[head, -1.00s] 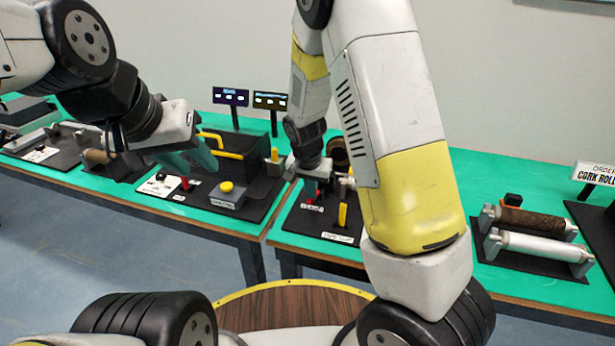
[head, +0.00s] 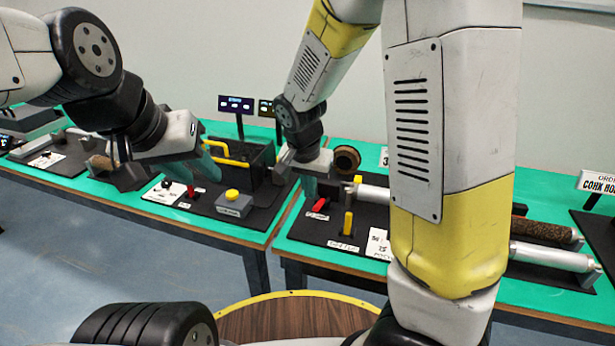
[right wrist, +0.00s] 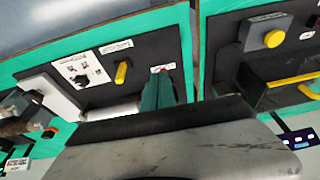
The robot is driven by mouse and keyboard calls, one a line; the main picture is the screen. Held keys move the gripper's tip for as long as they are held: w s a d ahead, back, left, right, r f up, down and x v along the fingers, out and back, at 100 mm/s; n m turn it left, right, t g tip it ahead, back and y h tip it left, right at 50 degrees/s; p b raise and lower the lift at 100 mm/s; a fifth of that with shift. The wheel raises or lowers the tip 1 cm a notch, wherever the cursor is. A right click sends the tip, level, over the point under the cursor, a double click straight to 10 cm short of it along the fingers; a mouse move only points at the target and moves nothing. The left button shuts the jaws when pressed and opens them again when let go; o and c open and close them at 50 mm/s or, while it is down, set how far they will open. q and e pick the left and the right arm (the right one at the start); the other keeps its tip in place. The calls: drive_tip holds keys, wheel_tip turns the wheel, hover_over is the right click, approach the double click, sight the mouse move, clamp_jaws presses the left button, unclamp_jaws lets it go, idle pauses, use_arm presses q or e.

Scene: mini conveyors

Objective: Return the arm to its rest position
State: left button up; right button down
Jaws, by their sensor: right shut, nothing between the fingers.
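My right gripper (head: 309,186) hangs at the middle station, left of my raised right arm. Its teal fingers are together and empty in the right wrist view (right wrist: 158,92). They are close to a red lever (head: 320,205); I cannot tell whether they touch it. A yellow lever (head: 348,222) stands to the right of it. My left gripper (head: 204,165) is over the left table beside the black box with yellow handles; its finger opening is unclear.
The black box (head: 255,165) and a grey block with a yellow button (head: 233,203) stand on the left table. Rollers (head: 550,256) lie to the right, partly behind my right arm. Two small screens (head: 236,104) stand behind.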

drive_tip(key=s+d+r+n+t+y, duration=0.1)
drive_tip(key=s+d+r, duration=0.3)
drive_tip(key=s+r, duration=0.4)
drive_tip(key=s+d+r+n+t+y, duration=0.2)
drive_tip(key=s+d+r+n, duration=0.2)
drive_tip(key=s+r, duration=0.4)
drive_tip(key=shift+s+d+r, duration=0.25)
drive_tip(key=shift+d+r, duration=0.1)
drive_tip(key=shift+r, duration=0.15)
drive_tip(key=shift+d, duration=0.1)
